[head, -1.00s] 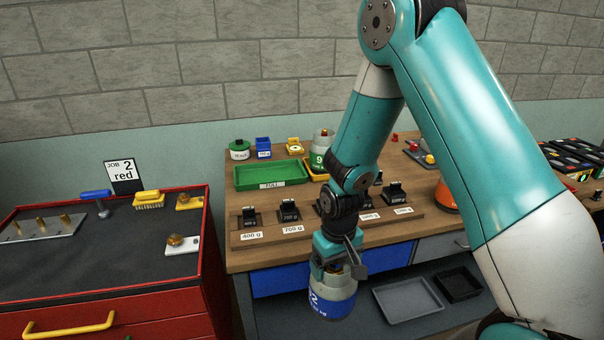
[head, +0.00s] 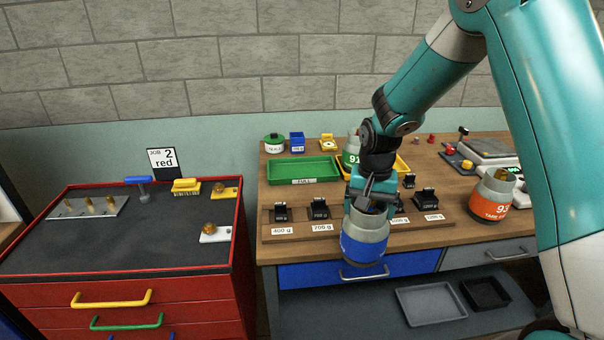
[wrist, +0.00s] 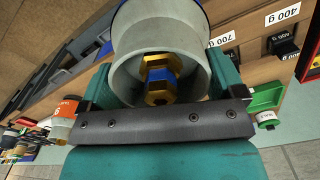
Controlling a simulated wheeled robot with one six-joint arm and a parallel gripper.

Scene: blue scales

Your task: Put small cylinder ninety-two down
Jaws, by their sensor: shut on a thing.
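A small grey cylinder with a blue band (head: 363,246) hangs from my gripper (head: 370,203) in the head view, in front of the bench's front edge and the blue drawer. Its label is turned from view. In the wrist view my gripper (wrist: 165,120) is shut on the same cylinder (wrist: 150,40), at its collar around the brass valve (wrist: 160,78). The cylinder looks roughly upright and slightly tilted. Nothing is seen beneath it touching it.
A green tray (head: 303,171) and a green-banded cylinder (head: 351,152) stand at the back of the bench. An orange-banded cylinder (head: 492,198) stands at the right. Black weights in a wooden rack (head: 300,233) line the front. The red cabinet (head: 150,262) is at left; a grey tray (head: 432,302) lies below.

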